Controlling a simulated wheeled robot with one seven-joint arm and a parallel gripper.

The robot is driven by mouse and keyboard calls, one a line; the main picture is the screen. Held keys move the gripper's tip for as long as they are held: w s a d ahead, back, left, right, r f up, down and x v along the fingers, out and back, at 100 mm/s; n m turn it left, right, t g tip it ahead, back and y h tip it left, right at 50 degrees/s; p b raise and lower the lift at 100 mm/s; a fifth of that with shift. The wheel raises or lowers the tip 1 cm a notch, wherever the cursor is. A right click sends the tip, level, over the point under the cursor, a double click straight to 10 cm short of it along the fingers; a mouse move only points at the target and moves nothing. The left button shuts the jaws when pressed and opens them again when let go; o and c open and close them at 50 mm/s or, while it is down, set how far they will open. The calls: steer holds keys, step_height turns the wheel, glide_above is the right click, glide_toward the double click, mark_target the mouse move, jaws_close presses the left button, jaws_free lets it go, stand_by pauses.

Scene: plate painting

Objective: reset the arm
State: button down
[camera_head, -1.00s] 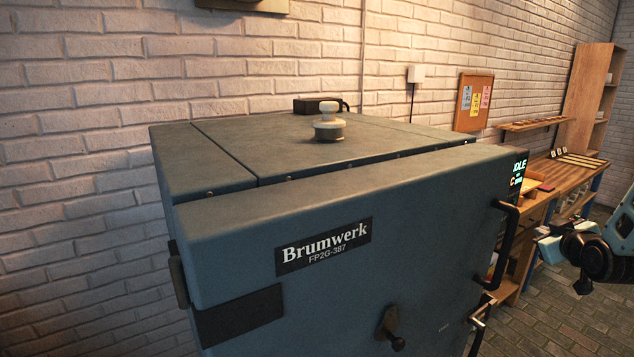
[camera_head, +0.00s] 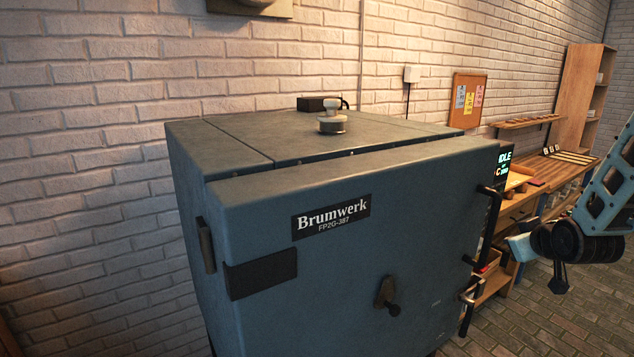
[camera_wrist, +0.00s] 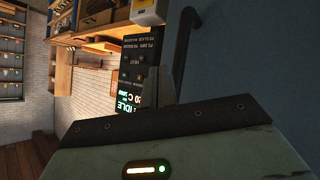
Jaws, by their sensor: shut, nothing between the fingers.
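My arm (camera_head: 600,195) comes in from the right edge in the head view. My gripper (camera_head: 518,247) is at its left end, in front of the right side of the big blue-grey Brumwerk kiln (camera_head: 340,270). In the wrist view, my gripper's fingers (camera_wrist: 162,85) are together and hold nothing. The kiln's dark control panel (camera_wrist: 140,65) is beyond them, with a green IDLE display. The kiln door looks shut.
Dark handles (camera_head: 490,205) stick out at the kiln's right edge. A wooden workbench (camera_head: 550,170) and a tall shelf (camera_head: 583,85) stand along the brick wall at the right. Brick-paved floor (camera_head: 575,310) lies open at the lower right.

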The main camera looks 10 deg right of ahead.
steer(key=s+a+n+g+y, duration=0.1)
steer(key=s+a+n+g, duration=0.1)
steer(key=s+a, duration=0.7)
steer(key=s+a+r+n+g+y, duration=0.1)
steer(key=s+a+g, duration=0.4)
steer(key=s+a, duration=0.5)
steer(key=s+a+r+n+g+y, duration=0.1)
steer(key=s+a, duration=0.9)
steer(key=a, duration=1.1)
steer(key=n+g+y, duration=0.1)
steer(key=n+g, duration=0.1)
steer(key=g, duration=0.1)
steer(key=shift+n, duration=0.3)
steer(key=shift+a, duration=0.1)
